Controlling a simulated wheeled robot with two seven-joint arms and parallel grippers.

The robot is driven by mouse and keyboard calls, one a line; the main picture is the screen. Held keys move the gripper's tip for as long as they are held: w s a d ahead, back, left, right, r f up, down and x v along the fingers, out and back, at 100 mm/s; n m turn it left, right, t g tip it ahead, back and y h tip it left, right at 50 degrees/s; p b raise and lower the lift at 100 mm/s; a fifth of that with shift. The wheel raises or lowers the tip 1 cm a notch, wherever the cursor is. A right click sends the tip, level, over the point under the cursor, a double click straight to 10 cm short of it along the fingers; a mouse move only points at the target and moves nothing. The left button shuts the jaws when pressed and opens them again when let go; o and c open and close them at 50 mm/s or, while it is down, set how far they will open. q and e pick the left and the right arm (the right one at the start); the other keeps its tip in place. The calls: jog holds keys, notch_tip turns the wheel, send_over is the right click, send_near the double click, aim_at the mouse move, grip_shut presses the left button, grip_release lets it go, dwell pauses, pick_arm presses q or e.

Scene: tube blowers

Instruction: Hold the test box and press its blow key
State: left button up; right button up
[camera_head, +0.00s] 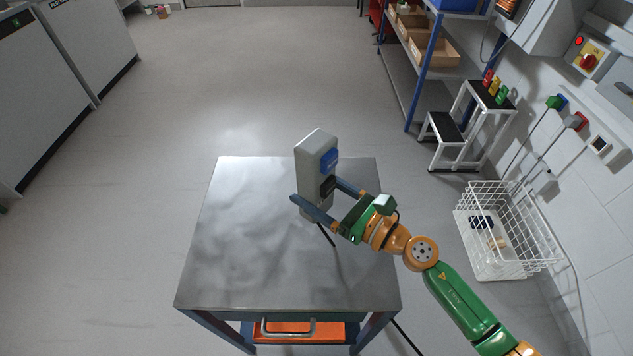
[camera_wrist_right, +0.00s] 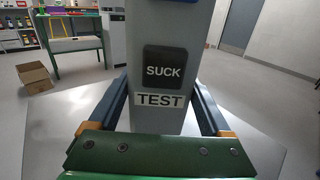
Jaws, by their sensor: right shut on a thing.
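The test box is a tall grey box (camera_head: 307,165) standing upright at the right part of the metal table. A blue key (camera_head: 329,161) sits high on its right-hand face, with a black key (camera_head: 328,186) below it. In the right wrist view the black key (camera_wrist_right: 165,70) reads SUCK, above a white TEST label (camera_wrist_right: 160,100). Only a dark blue edge shows above it at the frame's top; its wording is out of view. My right gripper (camera_head: 316,190) is shut on the box's lower part, one finger on each side. My left gripper is not in view.
The metal table (camera_head: 240,260) is otherwise bare, with free room left of the box. A black cable hangs near the gripper. A white wire basket (camera_head: 495,260) is on the right wall, a step stool (camera_head: 465,125) and shelving behind it. Open floor lies beyond.

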aim_at(315, 183)
jog(key=r, duration=0.1)
jog(key=s+r+p, duration=0.1)
jog(key=r, duration=0.1)
jog(key=s+r+p, duration=0.1)
jog(key=shift+s+r, duration=0.25)
jog(key=shift+r, duration=0.05)
jog(key=s+r+p, duration=0.2)
jog(key=s+p, duration=0.1)
jog(key=s, duration=0.5)
jog(key=shift+w+b, duration=0.5)
jog(key=shift+w, duration=2.85)
jog(key=shift+w+b, duration=0.75)
jog(key=shift+w, duration=1.35)
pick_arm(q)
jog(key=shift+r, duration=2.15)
pick_arm(e)
jog(key=shift+w+d, duration=0.1)
jog(key=shift+w, duration=0.4)
pick_arm(q)
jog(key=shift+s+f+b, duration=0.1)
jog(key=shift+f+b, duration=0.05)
jog(key=shift+b, duration=0.15)
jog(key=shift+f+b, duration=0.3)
pick_arm(e)
jog(key=shift+f, duration=0.4)
